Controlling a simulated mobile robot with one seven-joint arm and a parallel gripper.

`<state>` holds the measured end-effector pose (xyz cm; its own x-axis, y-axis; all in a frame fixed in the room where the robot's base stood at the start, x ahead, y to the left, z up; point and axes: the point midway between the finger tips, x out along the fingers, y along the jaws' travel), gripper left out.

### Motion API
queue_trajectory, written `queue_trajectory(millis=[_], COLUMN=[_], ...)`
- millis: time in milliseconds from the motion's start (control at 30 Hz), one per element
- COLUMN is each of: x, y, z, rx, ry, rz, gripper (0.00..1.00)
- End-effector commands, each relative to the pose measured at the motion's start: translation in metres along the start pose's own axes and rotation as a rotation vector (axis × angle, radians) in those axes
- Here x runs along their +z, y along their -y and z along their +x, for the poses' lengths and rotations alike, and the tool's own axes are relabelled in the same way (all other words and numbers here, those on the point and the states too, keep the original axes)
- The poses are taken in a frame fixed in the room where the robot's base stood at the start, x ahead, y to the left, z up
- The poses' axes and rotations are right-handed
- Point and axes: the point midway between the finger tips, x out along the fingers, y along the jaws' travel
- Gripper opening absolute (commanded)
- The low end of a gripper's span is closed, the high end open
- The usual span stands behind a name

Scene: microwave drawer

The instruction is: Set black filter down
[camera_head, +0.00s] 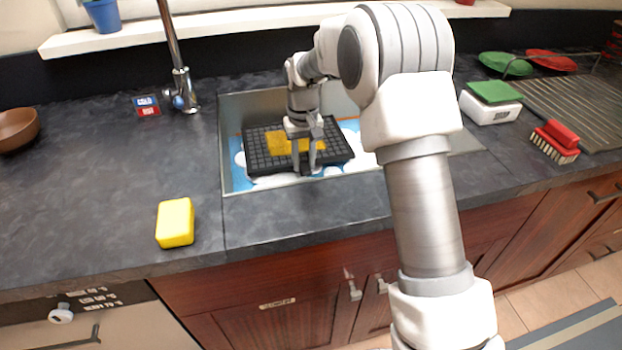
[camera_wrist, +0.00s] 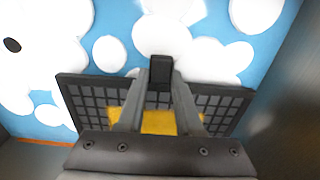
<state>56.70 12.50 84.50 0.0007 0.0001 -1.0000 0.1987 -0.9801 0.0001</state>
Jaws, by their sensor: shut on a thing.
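The black filter (camera_head: 333,150) is a dark rectangular grid with a yellow patch (camera_head: 278,143) in its middle. In the head view it is in the sink area, over a blue and white surface (camera_head: 238,180). My gripper (camera_head: 304,172) is shut on the filter's near edge. In the wrist view the filter (camera_wrist: 85,100) lies across the middle, and the fingertips of my gripper (camera_wrist: 160,72) meet at its edge. The fingers hide part of the grid. Whether the filter touches the surface below cannot be told.
A yellow sponge (camera_head: 175,222) lies on the counter left of the sink. A faucet (camera_head: 182,90) stands behind it. A white box with a green top (camera_head: 491,102), a red brush (camera_head: 556,141) and a drying rack (camera_head: 585,110) are at right. The left counter is mostly clear.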

Motion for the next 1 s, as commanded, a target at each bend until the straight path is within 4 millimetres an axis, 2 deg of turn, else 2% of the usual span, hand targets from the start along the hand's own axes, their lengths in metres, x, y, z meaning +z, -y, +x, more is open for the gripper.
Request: queue_trajectory(millis=[33,167,400,800,833,967,1000], x=[0.0,0.0,0.0,0.0,0.0,0.0,0.0], y=[0.0,0.0,0.0,0.0,0.0,0.0,0.0], z=[0.008,0.02,0.058,0.063,0.063,0.062,0.062], rx=[0.0,0.0,0.0,0.0,0.0,0.0,0.0], ry=[0.001,0.0,0.0,-0.001,-0.001,0.0,0.0], rz=[0.0,0.0,0.0,0.0,0.0,0.0,0.0], gripper=[0.0,0.0,0.0,0.0,0.38,0.61,0.64])
